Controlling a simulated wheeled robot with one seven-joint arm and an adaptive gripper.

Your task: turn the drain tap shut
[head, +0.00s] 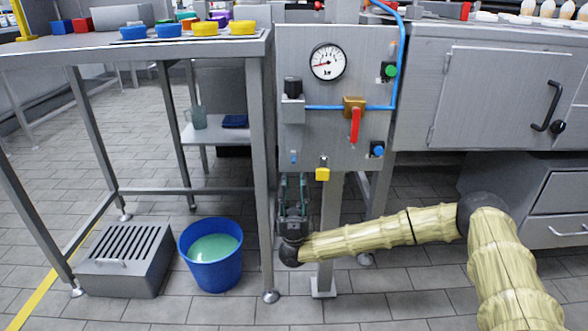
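A small blue fitting (293,158) sits low on the left side of the grey panel (325,150); it may be the drain tap, but it is too small to tell how it is turned. My gripper (293,178) points upward just below it, at the panel's lower left edge. Its two fingers stand apart with a gap between them, and I see nothing held. A brass valve (354,103) with a red lever (355,126) hanging straight down sits on the blue pipe (325,107).
A table leg (260,180) stands close on the left. A blue bucket (193,265) of greenish liquid and a grey slotted box (125,279) stand on the floor.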

